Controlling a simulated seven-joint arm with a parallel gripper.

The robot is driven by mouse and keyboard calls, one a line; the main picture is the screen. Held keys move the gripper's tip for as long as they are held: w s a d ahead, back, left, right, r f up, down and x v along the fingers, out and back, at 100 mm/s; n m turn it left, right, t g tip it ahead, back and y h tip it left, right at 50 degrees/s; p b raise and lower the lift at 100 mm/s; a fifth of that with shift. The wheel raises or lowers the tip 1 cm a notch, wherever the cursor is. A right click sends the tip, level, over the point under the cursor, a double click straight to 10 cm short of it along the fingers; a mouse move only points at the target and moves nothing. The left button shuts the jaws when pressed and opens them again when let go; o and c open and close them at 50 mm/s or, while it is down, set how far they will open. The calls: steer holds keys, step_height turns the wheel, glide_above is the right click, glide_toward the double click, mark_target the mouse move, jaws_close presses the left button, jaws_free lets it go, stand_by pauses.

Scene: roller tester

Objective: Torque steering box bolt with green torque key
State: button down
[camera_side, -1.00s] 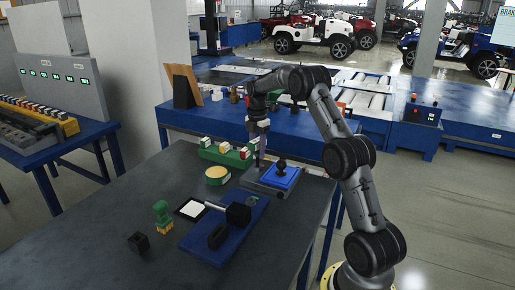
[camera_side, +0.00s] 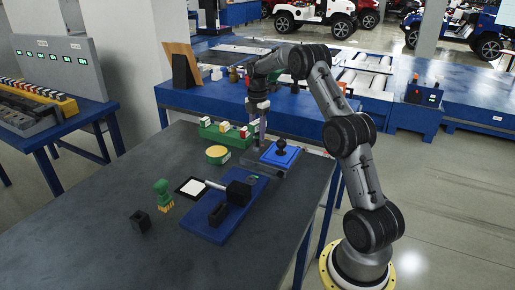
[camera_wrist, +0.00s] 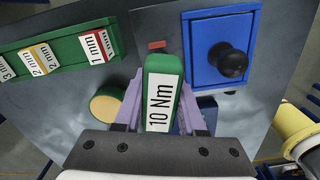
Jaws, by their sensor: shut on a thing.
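My gripper (camera_wrist: 162,98) is shut on a green key labelled "10 Nm" (camera_wrist: 161,90), with a lilac finger on each side of it. In the side view my gripper (camera_side: 261,128) points down beside a blue square block with a black knob (camera_side: 281,152); the key is too small to make out there. The blue block (camera_wrist: 206,68) is ahead and right of the key in the wrist view, on a grey plate. A black box with a light shaft (camera_side: 238,194) lies on a blue plate (camera_side: 212,230). I cannot tell which part is the steering box bolt.
A green rack (camera_side: 218,137) of blocks marked in millimetres stands left of my gripper. A yellow round piece (camera_side: 217,154), a green piece with a yellow base (camera_side: 163,194) and a black cube (camera_side: 140,221) are on the dark table. The table's left part is clear.

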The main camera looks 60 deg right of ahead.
steer(key=m, duration=0.4)
steer(key=shift+f, duration=0.1)
steer(key=shift+m, duration=0.4)
steer(key=m, duration=0.3)
steer(key=shift+m, duration=1)
steer(key=shift+f, duration=0.1)
steer(key=m, duration=0.2)
steer(key=shift+m, duration=1.5)
